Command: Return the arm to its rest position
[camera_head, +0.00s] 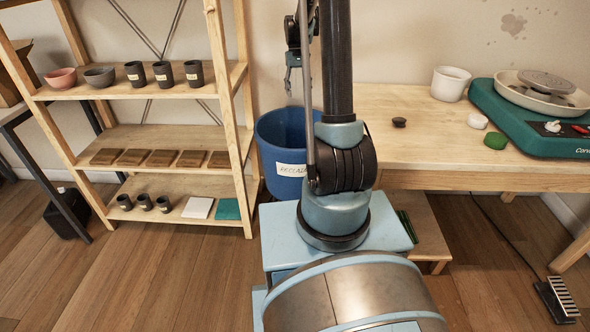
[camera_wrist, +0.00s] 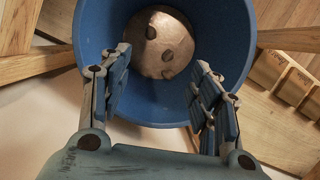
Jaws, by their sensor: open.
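My gripper (camera_head: 292,80) is up near the back wall, above the blue bucket (camera_head: 281,140), partly behind my own arm. In the wrist view my gripper (camera_wrist: 161,62) is open, with its blue-padded fingers spread apart and nothing between them. The wrist view looks down into the blue bucket (camera_wrist: 238,40). A round brown clay-like lump (camera_wrist: 156,44) with several dark spots lies inside it, below the fingers. The bucket's white label (camera_head: 290,169) is partly covered by my arm.
A wooden shelf (camera_head: 160,137) with bowls, cups and tiles stands left of the bucket. A wooden table (camera_head: 425,140) on the right holds a green pottery wheel (camera_head: 510,120), a white pot (camera_head: 450,84) and small lumps. A pedal (camera_head: 562,300) lies on the floor.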

